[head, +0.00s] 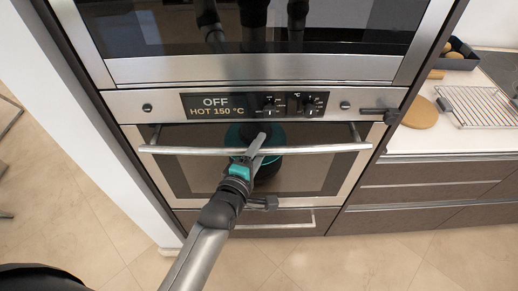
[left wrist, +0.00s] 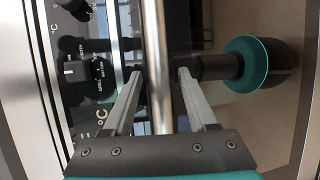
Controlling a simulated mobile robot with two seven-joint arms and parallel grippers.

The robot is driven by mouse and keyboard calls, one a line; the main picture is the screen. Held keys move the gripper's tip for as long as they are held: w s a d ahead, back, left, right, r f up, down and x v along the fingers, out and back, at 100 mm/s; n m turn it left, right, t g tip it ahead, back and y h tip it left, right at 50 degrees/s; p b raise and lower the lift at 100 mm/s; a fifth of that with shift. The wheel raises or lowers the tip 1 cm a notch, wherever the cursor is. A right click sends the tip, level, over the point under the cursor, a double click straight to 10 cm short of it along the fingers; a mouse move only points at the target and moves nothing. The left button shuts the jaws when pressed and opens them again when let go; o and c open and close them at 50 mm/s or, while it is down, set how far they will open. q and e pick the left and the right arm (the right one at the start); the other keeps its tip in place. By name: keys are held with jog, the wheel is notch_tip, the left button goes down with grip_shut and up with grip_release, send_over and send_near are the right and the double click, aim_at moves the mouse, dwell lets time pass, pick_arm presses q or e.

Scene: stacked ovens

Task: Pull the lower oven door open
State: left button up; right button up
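The lower oven door (head: 310,172) has dark glass in a steel frame and looks shut. Its long horizontal bar handle (head: 320,149) runs across the top of the door. My left gripper (head: 261,138) is at the middle of the handle. In the left wrist view, the handle (left wrist: 157,50) passes upright between the two spread fingers of my left gripper (left wrist: 160,73). Small gaps show on both sides, so the fingers are open around the bar. The glass reflects my gripper with a teal ring. My right gripper is not in view.
A control panel (head: 235,105) reading "OFF, HOT 150 °C" sits above the door, under the upper oven (head: 250,68). A drawer (head: 290,220) lies below. A counter to the right holds a wire rack (head: 480,106) and a round board (head: 420,113). The floor in front is clear.

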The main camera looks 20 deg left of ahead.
pick_arm(q)
grip_shut()
dwell(1.3)
